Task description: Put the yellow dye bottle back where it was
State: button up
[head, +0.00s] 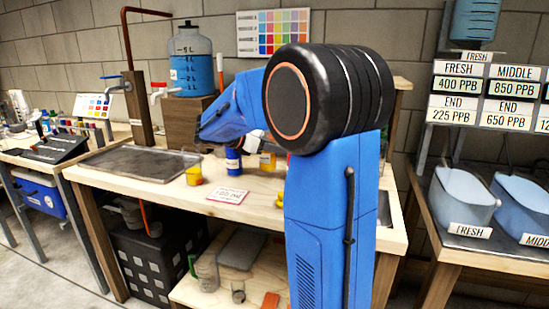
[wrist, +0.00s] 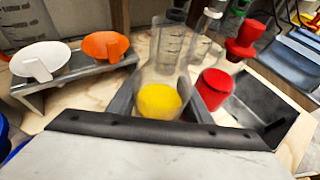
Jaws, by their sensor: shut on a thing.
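The yellow dye bottle (wrist: 158,101) is a clear container with yellow in it, standing between my gripper's two fingers (wrist: 160,108) in the wrist view. My gripper is shut on it. Its upper part overlaps a clear graduated vessel behind, so its top edge is hard to make out. A red bottle (wrist: 214,88) stands close to the right finger, beside a dark tray (wrist: 258,105).
In the head view, a yellow cup (head: 194,176), a blue bottle (head: 233,160) and a card (head: 228,195) are on the wooden bench (head: 175,196).

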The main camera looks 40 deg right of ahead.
aim_at(274, 155)
jog(key=shift+f, duration=1.6)
jog(key=shift+f, duration=0.15)
jog(key=o, duration=1.3)
jog(key=shift+a+r, duration=0.2)
jog(key=shift+r, duration=0.05)
jog(key=v, duration=1.1)
jog(key=shift+a+r, duration=0.15)
jog(key=shift+a, duration=0.15)
